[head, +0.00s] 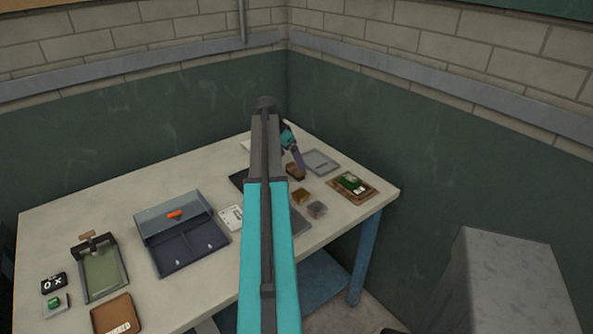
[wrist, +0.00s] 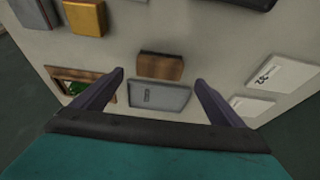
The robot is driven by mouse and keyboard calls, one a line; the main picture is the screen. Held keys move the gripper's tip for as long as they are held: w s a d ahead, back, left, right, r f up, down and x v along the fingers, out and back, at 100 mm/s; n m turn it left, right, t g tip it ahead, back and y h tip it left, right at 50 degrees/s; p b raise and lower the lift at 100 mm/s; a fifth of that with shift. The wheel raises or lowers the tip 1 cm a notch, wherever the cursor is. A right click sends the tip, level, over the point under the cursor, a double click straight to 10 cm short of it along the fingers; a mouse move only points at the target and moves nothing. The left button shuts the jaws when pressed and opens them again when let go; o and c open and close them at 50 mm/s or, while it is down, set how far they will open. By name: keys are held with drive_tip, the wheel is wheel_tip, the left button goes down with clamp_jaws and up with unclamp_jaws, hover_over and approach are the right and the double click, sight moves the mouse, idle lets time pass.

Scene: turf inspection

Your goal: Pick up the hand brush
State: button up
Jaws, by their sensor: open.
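A brown wooden block, which looks like the hand brush (head: 294,173), lies on the table near the back right. In the wrist view the hand brush (wrist: 160,66) lies crosswise, centred ahead of the fingers; bristles cannot be made out. My gripper (head: 298,160) points down toward it, with one finger showing beside it in the head view. In the wrist view my gripper (wrist: 159,78) is open and empty, its fingers spread to either side of the brush's line. I cannot tell its exact height above the table.
A grey tray (head: 321,162) lies close beside the brush. Two small boxes (head: 300,196) (head: 317,209) and a framed green sample (head: 353,185) lie nearby. White cards (wrist: 284,75) lie right in the wrist view. A lidded dark case (head: 183,240) stands left; walls close the back.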

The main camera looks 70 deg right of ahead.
sight(296, 167)
drive_tip(key=shift+s+d+f, duration=0.15)
drive_tip(key=shift+d+f, duration=0.05)
drive_tip(key=shift+f, duration=0.45)
drive_tip(key=shift+f, duration=0.1)
drive_tip(key=shift+p+x, duration=1.2)
drive_tip(key=shift+x, duration=1.3)
drive_tip(key=shift+s, duration=0.15)
drive_tip(key=c, duration=1.2)
